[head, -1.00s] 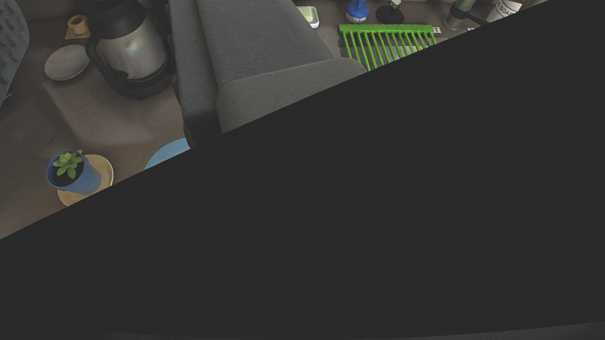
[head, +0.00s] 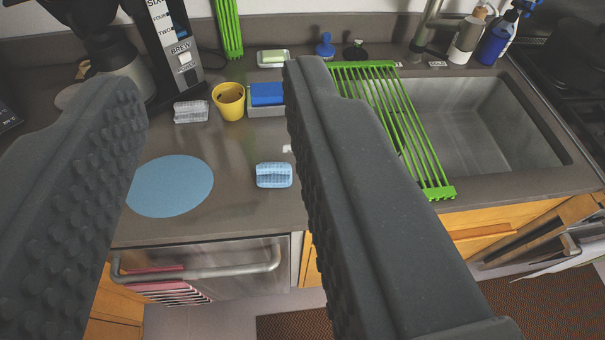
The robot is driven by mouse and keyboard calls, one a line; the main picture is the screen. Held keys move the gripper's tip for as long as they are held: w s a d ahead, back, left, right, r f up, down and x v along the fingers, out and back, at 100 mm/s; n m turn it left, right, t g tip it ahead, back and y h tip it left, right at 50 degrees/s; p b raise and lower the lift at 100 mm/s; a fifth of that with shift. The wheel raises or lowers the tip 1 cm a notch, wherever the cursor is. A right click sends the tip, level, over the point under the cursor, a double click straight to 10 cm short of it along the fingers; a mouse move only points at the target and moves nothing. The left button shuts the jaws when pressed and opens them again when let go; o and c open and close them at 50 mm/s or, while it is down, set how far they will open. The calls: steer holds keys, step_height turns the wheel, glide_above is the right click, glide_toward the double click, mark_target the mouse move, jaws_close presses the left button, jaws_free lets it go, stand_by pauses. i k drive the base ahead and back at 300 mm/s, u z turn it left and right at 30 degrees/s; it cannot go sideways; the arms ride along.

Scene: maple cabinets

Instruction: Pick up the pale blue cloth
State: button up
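The pale blue cloth (head: 274,175) appears as a small folded or rolled bundle with a white pattern. It lies on the grey counter, just right of a flat round blue mat (head: 171,186). My gripper (head: 214,78) is open, with one dark studded finger on each side of the view. The cloth shows between the fingers, near the right one, and appears lower on the counter than the fingers. Nothing is held between them. The right finger hides some of the counter beside the cloth.
Behind stand a whitish rolled cloth (head: 190,111), a yellow cup (head: 229,101), a blue sponge (head: 267,94) in a holder and a coffee maker (head: 172,45). A green rack (head: 412,130) lies over the left of the sink (head: 490,125). A towel hangs on the handle (head: 200,271) below the counter edge.

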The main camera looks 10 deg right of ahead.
mark_target(270, 175)
steer(key=z, duration=0.2)
steer(key=i, duration=0.55)
steer(key=u, duration=1.4)
steer(key=k, duration=1.2)
steer(key=z, duration=0.85)
steer(key=i, duration=0.95)
steer(key=u, duration=0.05)
